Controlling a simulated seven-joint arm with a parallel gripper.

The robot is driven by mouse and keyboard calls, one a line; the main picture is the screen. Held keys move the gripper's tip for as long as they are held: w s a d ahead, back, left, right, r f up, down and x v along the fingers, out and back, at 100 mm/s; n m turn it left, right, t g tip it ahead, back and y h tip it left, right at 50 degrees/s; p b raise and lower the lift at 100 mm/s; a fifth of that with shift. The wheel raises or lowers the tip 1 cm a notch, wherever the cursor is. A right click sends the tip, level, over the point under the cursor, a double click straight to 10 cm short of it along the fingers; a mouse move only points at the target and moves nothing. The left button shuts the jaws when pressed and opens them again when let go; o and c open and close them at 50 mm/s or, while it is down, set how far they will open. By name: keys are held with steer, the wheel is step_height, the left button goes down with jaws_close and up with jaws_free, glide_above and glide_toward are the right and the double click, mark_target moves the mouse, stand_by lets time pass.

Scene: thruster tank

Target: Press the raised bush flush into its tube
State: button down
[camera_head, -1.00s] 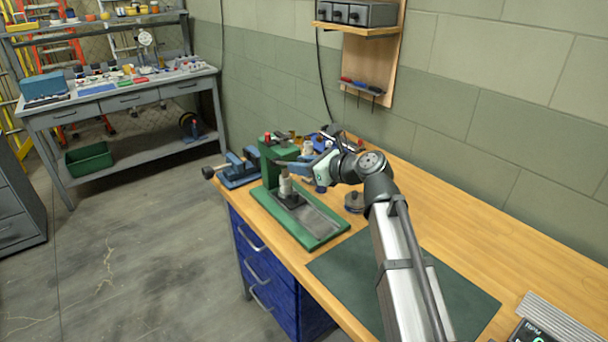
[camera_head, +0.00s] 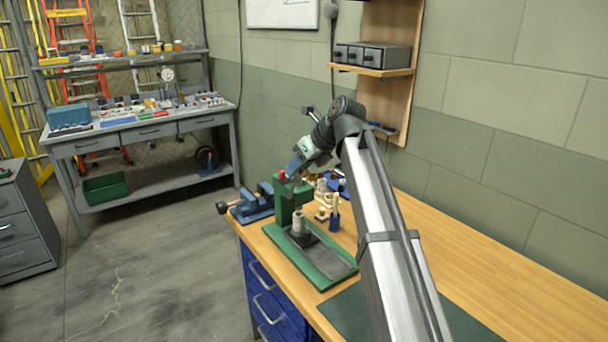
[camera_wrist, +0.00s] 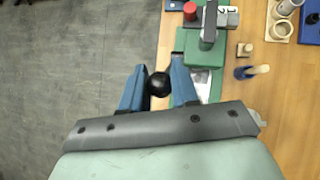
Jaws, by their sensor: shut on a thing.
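A green press (camera_head: 284,205) stands on the wooden bench. Its green base (camera_head: 325,270) carries a dark block, and a light grey tube (camera_head: 298,222) stands upright there under the press head. The bush in it is too small to tell from the tube. My gripper (camera_head: 297,165) is above the press head, pointing down and left. In the wrist view, the blue fingers of my gripper (camera_wrist: 157,76) are shut on a black ball knob (camera_wrist: 158,84). The press (camera_wrist: 204,52) shows beyond the right finger. The knob's link to the press lever is hidden.
A blue vise (camera_head: 252,204) stands left of the press. Small light parts and a blue holder (camera_head: 334,221) stand close behind it on the right. A green mat (camera_head: 350,312) lies at the front. The bench at right is clear.

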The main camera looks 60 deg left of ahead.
steer(key=shift+a+r, duration=0.25)
steer(key=shift+a, duration=0.5)
steer(key=shift+a+r, duration=0.2)
steer(key=shift+a, duration=0.55)
steer(key=c, duration=0.9)
jaws_free()
steer(key=shift+d, duration=0.1)
steer(key=v, duration=1.3)
steer(key=shift+d+r, duration=0.15)
steer(key=shift+r, duration=0.1)
steer(key=shift+w, duration=0.1)
